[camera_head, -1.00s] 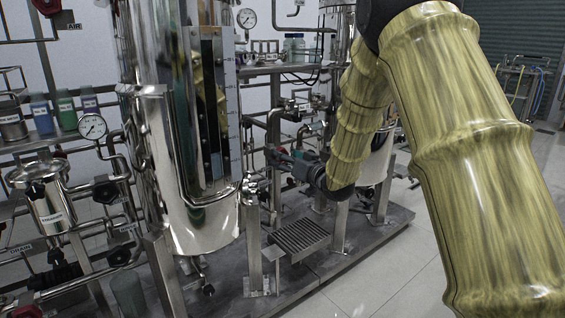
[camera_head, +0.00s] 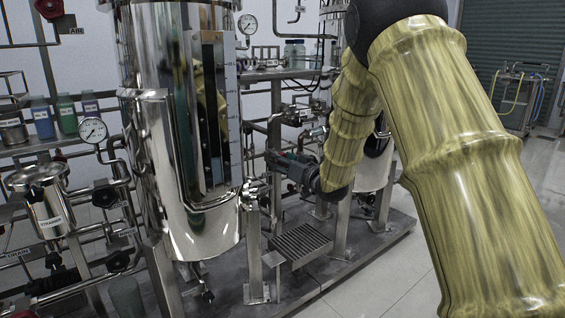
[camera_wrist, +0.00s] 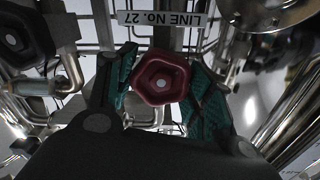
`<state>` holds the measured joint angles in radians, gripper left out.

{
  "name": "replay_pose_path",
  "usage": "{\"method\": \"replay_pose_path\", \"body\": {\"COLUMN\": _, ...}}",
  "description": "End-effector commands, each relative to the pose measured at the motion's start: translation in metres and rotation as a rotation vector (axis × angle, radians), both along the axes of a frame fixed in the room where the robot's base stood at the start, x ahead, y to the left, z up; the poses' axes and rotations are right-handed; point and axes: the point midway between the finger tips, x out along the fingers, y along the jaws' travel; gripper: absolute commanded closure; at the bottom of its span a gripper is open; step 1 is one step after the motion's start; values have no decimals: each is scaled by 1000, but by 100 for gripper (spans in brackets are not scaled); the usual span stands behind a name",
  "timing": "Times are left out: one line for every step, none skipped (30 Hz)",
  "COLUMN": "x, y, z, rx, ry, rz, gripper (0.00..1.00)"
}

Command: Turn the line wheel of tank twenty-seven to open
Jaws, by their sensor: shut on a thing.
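The red line wheel (camera_wrist: 161,79) is in the middle of the wrist view, a five-lobed knob with a pale centre. A white tag reading "LINE No. 27" (camera_wrist: 162,18) stands upside down just above it. My gripper (camera_wrist: 160,76) is shut on the wheel, with one green-padded finger at its left side and one at its right. In the head view my gripper (camera_head: 288,168) reaches in behind the large steel tank (camera_head: 160,150), beside its lower right side. The wheel is hidden there.
A dark knob (camera_wrist: 22,38) sits at the wrist view's upper left, near bright pipes. In the head view a floor-level grate (camera_head: 297,243) lies below my gripper. A pressure gauge (camera_head: 93,130) and a small canister (camera_head: 46,200) stand left. Open floor lies right of the skid.

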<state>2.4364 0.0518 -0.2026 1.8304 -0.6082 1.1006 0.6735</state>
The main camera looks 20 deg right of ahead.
Motion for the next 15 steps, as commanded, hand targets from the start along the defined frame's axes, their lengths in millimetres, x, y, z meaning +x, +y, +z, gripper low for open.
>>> {"method": "replay_pose_path", "body": {"x": 0, "y": -1, "z": 1, "rx": -3, "ry": -1, "rz": -3, "gripper": 72}}
{"method": "replay_pose_path", "body": {"x": 0, "y": -1, "z": 1, "rx": -6, "ry": -2, "rz": -3, "gripper": 72}}
{"method": "replay_pose_path", "body": {"x": 0, "y": -1, "z": 1, "rx": -12, "ry": -5, "rz": -3, "gripper": 72}}
{"method": "replay_pose_path", "body": {"x": 0, "y": -1, "z": 1, "rx": -19, "ry": -6, "rz": -3, "gripper": 72}}
{"method": "replay_pose_path", "body": {"x": 0, "y": 0, "z": 2, "rx": -27, "ry": -9, "rz": -3, "gripper": 72}}
{"method": "replay_pose_path", "body": {"x": 0, "y": 0, "z": 2, "rx": -39, "ry": -13, "rz": -3, "gripper": 72}}
{"method": "replay_pose_path", "body": {"x": 0, "y": 0, "z": 3, "rx": -50, "ry": -17, "rz": -3, "gripper": 72}}
{"method": "replay_pose_path", "body": {"x": 0, "y": 0, "z": 3, "rx": -63, "ry": -22, "rz": -3, "gripper": 72}}
{"method": "replay_pose_path", "body": {"x": 0, "y": 0, "z": 3, "rx": -82, "ry": -29, "rz": -3, "gripper": 72}}
{"method": "replay_pose_path", "body": {"x": 0, "y": 0, "z": 3, "rx": -98, "ry": -34, "rz": -3, "gripper": 72}}
{"method": "replay_pose_path", "body": {"x": 0, "y": 0, "z": 3, "rx": -117, "ry": -41, "rz": -3, "gripper": 72}}
{"method": "replay_pose_path", "body": {"x": 0, "y": 0, "z": 3, "rx": -143, "ry": -49, "rz": -3, "gripper": 72}}
{"method": "replay_pose_path", "body": {"x": 0, "y": 0, "z": 4, "rx": -165, "ry": -57, "rz": -3, "gripper": 72}}
{"method": "replay_pose_path", "body": {"x": 0, "y": 0, "z": 4, "rx": -187, "ry": -66, "rz": -4, "gripper": 72}}
{"method": "replay_pose_path", "body": {"x": 0, "y": 0, "z": 5, "rx": -219, "ry": -78, "rz": -3, "gripper": 72}}
